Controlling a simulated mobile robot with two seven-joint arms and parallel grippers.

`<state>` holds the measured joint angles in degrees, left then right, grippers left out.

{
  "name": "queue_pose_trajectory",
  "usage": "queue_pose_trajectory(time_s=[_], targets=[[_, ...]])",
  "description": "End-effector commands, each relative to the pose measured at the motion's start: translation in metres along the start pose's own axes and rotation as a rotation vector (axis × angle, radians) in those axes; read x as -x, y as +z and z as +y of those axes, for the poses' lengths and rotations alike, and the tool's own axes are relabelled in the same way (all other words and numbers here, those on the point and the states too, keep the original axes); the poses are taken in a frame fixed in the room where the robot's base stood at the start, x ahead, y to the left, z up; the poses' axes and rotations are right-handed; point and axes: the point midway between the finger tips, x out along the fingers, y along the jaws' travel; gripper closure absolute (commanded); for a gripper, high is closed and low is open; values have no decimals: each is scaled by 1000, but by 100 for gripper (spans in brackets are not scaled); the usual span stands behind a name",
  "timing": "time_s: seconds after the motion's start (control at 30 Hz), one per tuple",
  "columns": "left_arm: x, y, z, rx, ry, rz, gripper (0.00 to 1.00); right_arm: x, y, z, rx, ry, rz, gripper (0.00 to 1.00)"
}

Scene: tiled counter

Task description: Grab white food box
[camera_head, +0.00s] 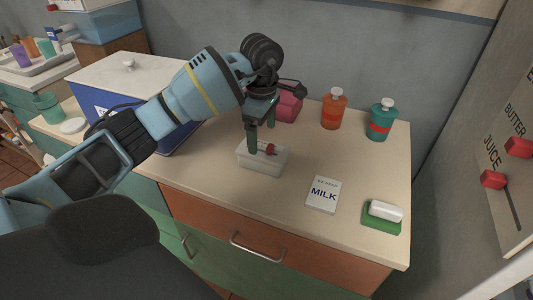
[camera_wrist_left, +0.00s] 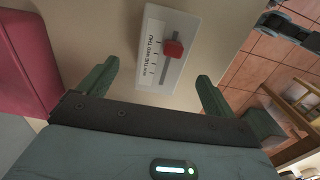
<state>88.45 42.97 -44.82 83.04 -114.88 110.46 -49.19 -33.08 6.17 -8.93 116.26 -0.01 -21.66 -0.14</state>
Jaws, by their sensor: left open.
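The white food box (camera_head: 262,162) sits on the counter below my left gripper, with a red slider on its top. In the left wrist view the white food box (camera_wrist_left: 155,72) shows day labels beside the red slider (camera_wrist_left: 172,49). My left gripper (camera_head: 261,132) is open and points down over the box. In the left wrist view its two fingers (camera_wrist_left: 157,82) stand apart on either side of the near end of the box. A finger hides part of the box top in the head view.
A pink box (camera_head: 288,105) stands behind the gripper. Orange (camera_head: 333,112) and teal (camera_head: 380,123) dispensers stand at the back. A blue white-lidded container (camera_head: 120,75) stands left.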

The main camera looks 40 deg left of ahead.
Motion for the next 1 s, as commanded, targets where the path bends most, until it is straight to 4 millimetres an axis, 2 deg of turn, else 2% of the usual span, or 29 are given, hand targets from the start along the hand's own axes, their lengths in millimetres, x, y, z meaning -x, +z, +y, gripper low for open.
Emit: queue_pose_trajectory(time_s=[0.17, 0.47, 0.8, 1.0], targets=[[-16, 1, -1, 0, -4, 0, 9, 2, 10, -1, -2, -1, -21, 9], [-30, 1, -1, 0, -2, 0, 9, 1, 2, 0, -1, 0, -5, 9], [-73, 2, -3, 0, -2, -1, 9, 3, -4, 0, -1, 0, 6, 9], [-77, 2, -3, 0, 0, 0, 9, 3, -3, -1, -1, 0, 4, 9]])
